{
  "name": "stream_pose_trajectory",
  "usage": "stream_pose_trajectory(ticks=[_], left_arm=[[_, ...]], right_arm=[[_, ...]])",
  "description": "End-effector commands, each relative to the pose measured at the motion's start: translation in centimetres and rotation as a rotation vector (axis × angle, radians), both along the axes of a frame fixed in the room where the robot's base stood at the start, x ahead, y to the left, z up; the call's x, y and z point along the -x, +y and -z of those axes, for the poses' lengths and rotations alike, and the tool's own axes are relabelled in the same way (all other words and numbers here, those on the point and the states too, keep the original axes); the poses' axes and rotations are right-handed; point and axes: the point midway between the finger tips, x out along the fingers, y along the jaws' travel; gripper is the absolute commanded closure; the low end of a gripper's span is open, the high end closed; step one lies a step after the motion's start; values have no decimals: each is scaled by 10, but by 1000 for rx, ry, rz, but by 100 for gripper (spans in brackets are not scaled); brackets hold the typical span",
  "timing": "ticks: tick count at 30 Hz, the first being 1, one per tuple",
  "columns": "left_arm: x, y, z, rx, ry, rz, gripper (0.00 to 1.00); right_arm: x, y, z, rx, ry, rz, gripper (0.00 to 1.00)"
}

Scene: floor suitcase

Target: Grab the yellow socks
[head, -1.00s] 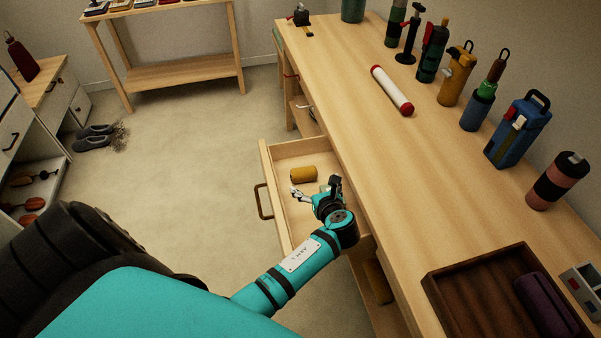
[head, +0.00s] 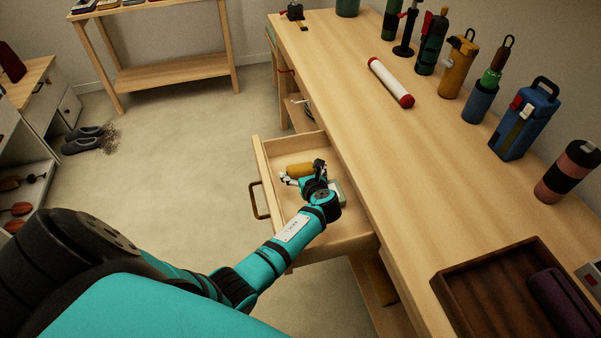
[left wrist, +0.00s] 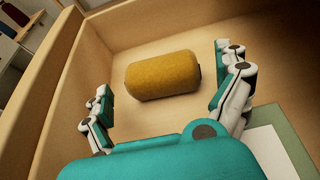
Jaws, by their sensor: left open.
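The yellow socks show as a rolled mustard-yellow bundle (left wrist: 163,76) lying on the floor of the open drawer (left wrist: 140,36). In the head view the bundle (head: 299,169) is partly hidden behind my gripper. My left gripper (head: 303,175) is inside the drawer, open and empty. In the left wrist view its fingers (left wrist: 165,92) stand apart, with the bundle ahead and between them, a little beyond the fingertips. I see no contact. My right gripper is not in view.
The drawer's walls and front with its handle (head: 259,200) surround the gripper closely. A pale green and white item (left wrist: 275,148) lies in the drawer beside the right finger. The wooden table (head: 400,150) overhangs on the right, bearing bottles and a dark tray (head: 450,285).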

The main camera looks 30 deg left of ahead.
Motion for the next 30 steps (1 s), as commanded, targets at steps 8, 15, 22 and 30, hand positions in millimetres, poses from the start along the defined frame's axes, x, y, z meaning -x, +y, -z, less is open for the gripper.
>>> stream_pose_trajectory(ticks=[8, 15, 22, 30], left_arm=[[-18, 21, 14, 1, -1, 0, 0], [-18, 21, 13, 1, -1, 0, 4], [-18, 21, 14, 1, -1, 0, 34], [-17, 21, 14, 0, 1, -1, 47]], right_arm=[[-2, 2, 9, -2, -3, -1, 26], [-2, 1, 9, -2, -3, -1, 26], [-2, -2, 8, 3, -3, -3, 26], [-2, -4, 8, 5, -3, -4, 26]])
